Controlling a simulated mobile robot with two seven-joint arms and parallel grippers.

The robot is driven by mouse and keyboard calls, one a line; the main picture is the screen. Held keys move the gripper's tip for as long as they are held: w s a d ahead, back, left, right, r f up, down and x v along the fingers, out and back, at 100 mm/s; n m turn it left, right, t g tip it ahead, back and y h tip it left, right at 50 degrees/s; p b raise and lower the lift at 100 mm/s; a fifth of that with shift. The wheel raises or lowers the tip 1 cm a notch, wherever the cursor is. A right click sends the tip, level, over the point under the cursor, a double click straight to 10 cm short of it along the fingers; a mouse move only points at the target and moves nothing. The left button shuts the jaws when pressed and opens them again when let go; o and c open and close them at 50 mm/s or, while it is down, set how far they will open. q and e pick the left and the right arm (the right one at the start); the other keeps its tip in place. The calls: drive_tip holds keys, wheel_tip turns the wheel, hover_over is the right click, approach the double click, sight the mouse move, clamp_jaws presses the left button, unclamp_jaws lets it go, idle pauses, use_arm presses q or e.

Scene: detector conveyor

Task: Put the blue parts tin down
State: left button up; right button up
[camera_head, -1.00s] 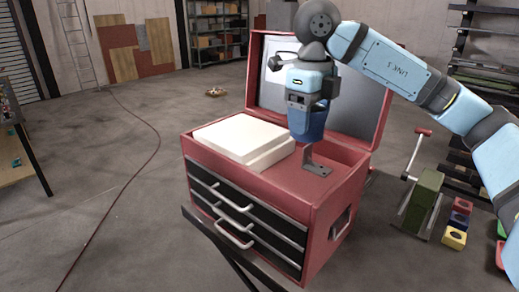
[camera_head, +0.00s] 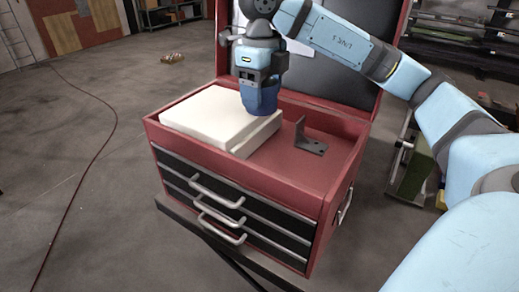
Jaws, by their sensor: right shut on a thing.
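The blue parts tin (camera_head: 260,101) is a dark blue cup held upright below my right gripper (camera_head: 257,83). The right gripper points down and is shut on the tin's upper part, which it partly hides. The tin is at the right rear part of a white block (camera_head: 208,115) in the top of a red tool chest (camera_head: 262,182). I cannot tell whether the tin's base touches the block or hangs just above it. My left gripper is not in view.
A dark angle bracket (camera_head: 310,146) stands on the chest's red top, right of the white block. The chest's raised lid (camera_head: 330,73) stands behind the arm. The white block's left part is clear. A red cable (camera_head: 88,160) lies on the floor.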

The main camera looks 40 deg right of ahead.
drive_tip(key=p, duration=0.1)
hover_over(261, 163)
wheel_tip(261, 163, down, 10)
drive_tip(key=shift+r, duration=0.1)
wheel_tip(261, 163, down, 4)
drive_tip(key=shift+p, duration=0.4)
drive_tip(key=shift+f, duration=0.25)
drive_tip(key=shift+f+b, duration=0.2)
drive_tip(key=shift+b, duration=0.1)
drive_tip(key=o, duration=0.9)
drive_tip(key=shift+r, duration=0.1)
drive_tip(key=shift+o, duration=0.2)
